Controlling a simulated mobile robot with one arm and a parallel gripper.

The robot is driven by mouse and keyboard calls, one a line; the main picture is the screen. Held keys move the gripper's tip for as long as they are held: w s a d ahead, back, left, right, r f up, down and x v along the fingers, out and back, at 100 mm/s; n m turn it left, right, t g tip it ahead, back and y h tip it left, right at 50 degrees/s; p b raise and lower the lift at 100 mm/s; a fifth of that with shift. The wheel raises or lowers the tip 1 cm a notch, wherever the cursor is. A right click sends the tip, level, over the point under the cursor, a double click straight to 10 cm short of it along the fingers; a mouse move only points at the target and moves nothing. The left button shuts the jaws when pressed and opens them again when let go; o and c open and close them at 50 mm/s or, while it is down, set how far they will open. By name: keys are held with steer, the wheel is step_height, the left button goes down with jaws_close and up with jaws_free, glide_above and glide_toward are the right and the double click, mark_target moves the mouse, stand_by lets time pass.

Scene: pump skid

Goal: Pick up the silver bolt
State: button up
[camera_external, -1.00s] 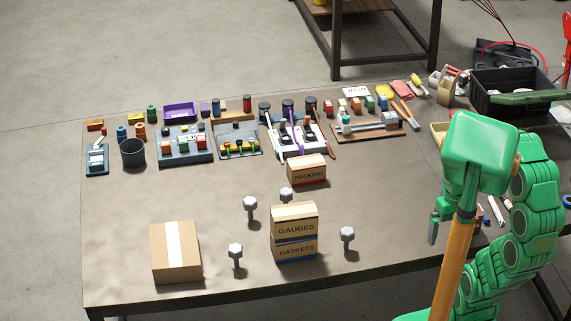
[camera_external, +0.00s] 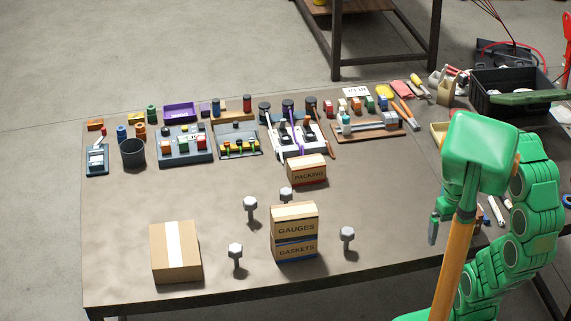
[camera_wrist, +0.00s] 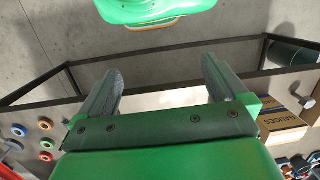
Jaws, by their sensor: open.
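Several silver bolts stand upright, hex heads up, on the workbench (camera_external: 120,225). One silver bolt (camera_external: 250,207) is left of the stacked boxes and another silver bolt (camera_external: 236,252) is in front of it. A third silver bolt (camera_external: 347,235) stands right of the boxes, and one more (camera_external: 286,194) is partly hidden behind them. My gripper (camera_external: 433,228) is at the right side of the bench, apart from all the bolts. In the wrist view my gripper (camera_wrist: 162,68) has its two fingers spread with nothing between them.
A GAUGES box (camera_external: 295,227) sits on a GASKETS box (camera_external: 296,250). A PACKING box (camera_external: 307,174) is behind them. A brown carton (camera_external: 175,252) stands front left. Trays and small parts line the back edge.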

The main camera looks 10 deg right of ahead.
steer(key=shift+d+m+h, duration=0.3)
steer(key=shift+d+h, duration=0.1)
steer(key=shift+d, duration=0.5)
steer(key=shift+c, duration=0.3)
steer(key=shift+r, duration=0.1)
steer(key=c, duration=0.4)
steer(key=n+t, duration=0.2)
steer(key=n, duration=0.4)
glide_above(348, 231)
step_height(348, 231, down, 15)
steer(key=shift+w+d+f, duration=0.1)
steer(key=shift+w+f, duration=0.1)
steer(key=shift+f, duration=0.3)
steer(key=shift+s+f, duration=0.2)
steer(key=shift+f, duration=3.4)
